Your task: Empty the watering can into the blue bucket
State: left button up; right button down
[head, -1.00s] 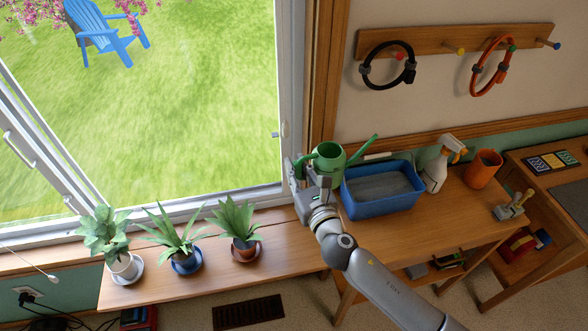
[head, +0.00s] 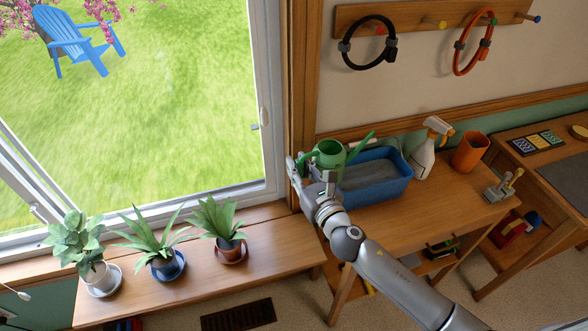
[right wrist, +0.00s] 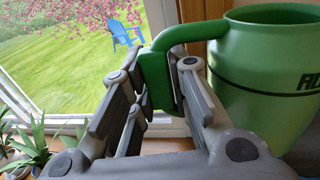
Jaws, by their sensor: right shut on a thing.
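The green watering can (head: 330,154) is held up at the left end of the blue bucket (head: 382,193). The can looks about upright, and its spout points right, over the bucket. My right gripper (head: 303,168) is shut on the can's handle, left of its body. In the right wrist view the fingers (right wrist: 158,85) close around the green handle, with the can's body (right wrist: 262,85) to the right. The bucket is an open rectangular tub with a grey surface inside. No stream from the spout shows. My left gripper is not in view.
The bucket stands on a wooden table (head: 440,205) with a spray bottle (head: 428,150) and an orange pot (head: 470,152) to its right. Several potted plants stand on the low sill shelf (head: 270,262) at left. Two hoops hang on wall pegs above.

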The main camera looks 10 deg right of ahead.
aim_at(297, 160)
jog(key=shift+m, duration=0.9)
jog(key=r, duration=0.1)
jog(key=r+p, duration=0.1)
jog(key=r, duration=0.1)
jog(key=r+p, duration=0.1)
jog(key=shift+a+r, duration=0.15)
jog(key=shift+a, duration=0.15)
jog(key=shift+d+r+m+p, duration=0.1)
jog(key=shift+r+m+p, duration=1.2)
jog(key=shift+r+p, duration=0.75)
jog(key=r+m+p, duration=0.1)
jog(key=r, duration=0.1)
jog(key=d+r+m+p, duration=0.1)
jog(key=r+p, duration=0.1)
jog(key=r, duration=0.1)
jog(key=shift+w+d+p, duration=0.15)
jog(key=shift+p, duration=0.15)
jog(key=d+r+m+p, duration=0.4)
jog(key=r+p, duration=0.2)
jog(key=shift+w+m, duration=0.3)
jog(key=shift+w, duration=0.1)
jog(key=shift+r, duration=0.2)
